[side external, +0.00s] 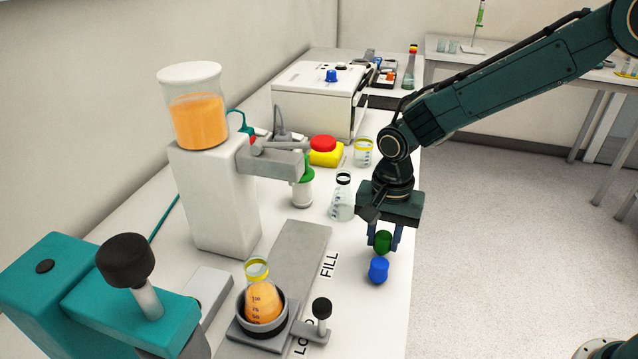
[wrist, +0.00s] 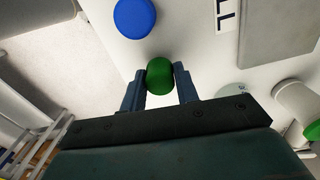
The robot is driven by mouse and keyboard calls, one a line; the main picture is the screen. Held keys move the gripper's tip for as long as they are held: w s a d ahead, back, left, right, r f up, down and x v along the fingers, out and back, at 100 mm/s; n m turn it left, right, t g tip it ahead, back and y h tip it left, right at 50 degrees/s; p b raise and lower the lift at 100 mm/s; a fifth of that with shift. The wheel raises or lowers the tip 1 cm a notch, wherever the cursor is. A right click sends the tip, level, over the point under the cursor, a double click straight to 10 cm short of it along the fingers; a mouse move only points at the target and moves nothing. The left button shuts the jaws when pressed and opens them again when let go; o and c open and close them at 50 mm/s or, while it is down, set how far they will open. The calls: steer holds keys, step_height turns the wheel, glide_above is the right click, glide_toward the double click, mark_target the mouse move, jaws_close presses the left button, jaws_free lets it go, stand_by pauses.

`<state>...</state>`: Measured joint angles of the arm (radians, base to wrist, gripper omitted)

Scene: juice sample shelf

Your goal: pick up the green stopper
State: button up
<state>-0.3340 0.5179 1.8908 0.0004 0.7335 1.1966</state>
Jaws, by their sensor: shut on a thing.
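The green stopper (side external: 383,242) is between the fingers of my gripper (side external: 384,238), just behind the blue stopper in the side external view. In the wrist view, my gripper (wrist: 160,88) is shut on the green stopper (wrist: 160,76), with one finger on each side of it. Whether the stopper touches the white bench top is hard to tell. The blue stopper (side external: 378,270) stands on the bench close in front of my gripper. It also shows at the top of the wrist view (wrist: 134,18), apart from the fingers.
A flask with a black ring (side external: 343,198) stands left of my gripper. A grey plate (side external: 300,250) marked FILL, an orange-filled flask (side external: 262,300) in a holder and a white dispenser (side external: 215,190) are further left. The bench's right edge (side external: 412,260) is close to my gripper.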

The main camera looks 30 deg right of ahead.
step_height(320, 180, up, 20)
steer(key=shift+f, duration=0.2)
stand_by(0.4)
steer(key=shift+r, duration=0.1)
stand_by(0.4)
step_height(320, 180, up, 12)
glide_above(384, 235)
steer(key=w+a, duration=0.1)
steer(key=a, duration=1)
steer(key=s+a, duration=0.4)
steer(key=a, duration=1)
step_height(384, 235, down, 12)
steer(key=shift+r+n, duration=0.25)
steer(key=shift+n, duration=0.15)
steer(key=shift+s+f, duration=0.1)
steer(key=shift+f, duration=0.1)
steer(key=shift+f, duration=2.1)
